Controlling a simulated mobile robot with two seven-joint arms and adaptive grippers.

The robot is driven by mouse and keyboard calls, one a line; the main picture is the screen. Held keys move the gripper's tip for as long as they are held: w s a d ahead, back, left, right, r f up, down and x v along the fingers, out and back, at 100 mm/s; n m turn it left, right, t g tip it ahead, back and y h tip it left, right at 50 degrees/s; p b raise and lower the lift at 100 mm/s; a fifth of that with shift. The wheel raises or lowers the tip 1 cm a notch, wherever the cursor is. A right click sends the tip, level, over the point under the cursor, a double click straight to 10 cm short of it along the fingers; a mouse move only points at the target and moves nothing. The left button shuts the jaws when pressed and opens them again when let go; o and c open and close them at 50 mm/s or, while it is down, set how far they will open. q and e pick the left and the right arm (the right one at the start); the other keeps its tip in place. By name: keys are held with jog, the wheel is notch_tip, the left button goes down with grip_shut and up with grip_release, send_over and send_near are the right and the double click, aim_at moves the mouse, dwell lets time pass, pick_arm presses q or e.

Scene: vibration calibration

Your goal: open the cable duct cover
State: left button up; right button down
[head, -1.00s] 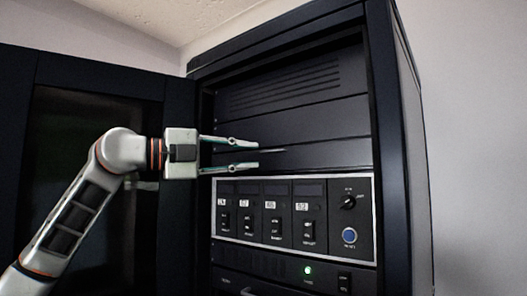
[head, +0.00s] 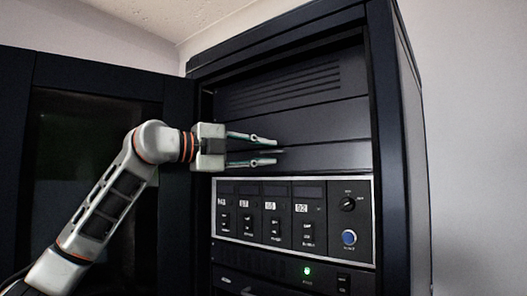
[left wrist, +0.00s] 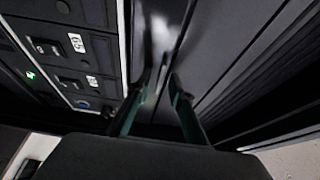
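The cable duct cover seems to be the plain dark panel (head: 335,157) above the row of switches in the rack. A thin lip (head: 280,151) sticks out near its upper edge. My left gripper (head: 273,151) is in front of this panel with its fingers apart, one above and one below the lip's level. In the left wrist view, the two green-sided fingers (left wrist: 161,78) point at the dark panels with a gap between them. Whether they touch the lip cannot be told. The panel looks shut. My right gripper is not in view.
A switch panel (head: 280,262) with a silver frame, rocker switches, a knob (head: 348,204) and a blue button (head: 349,238) lies just below. A slotted panel (head: 285,84) is above. The open rack door (head: 100,75) stands at left, behind my arm.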

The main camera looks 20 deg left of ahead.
pick_arm(q)
grip_shut()
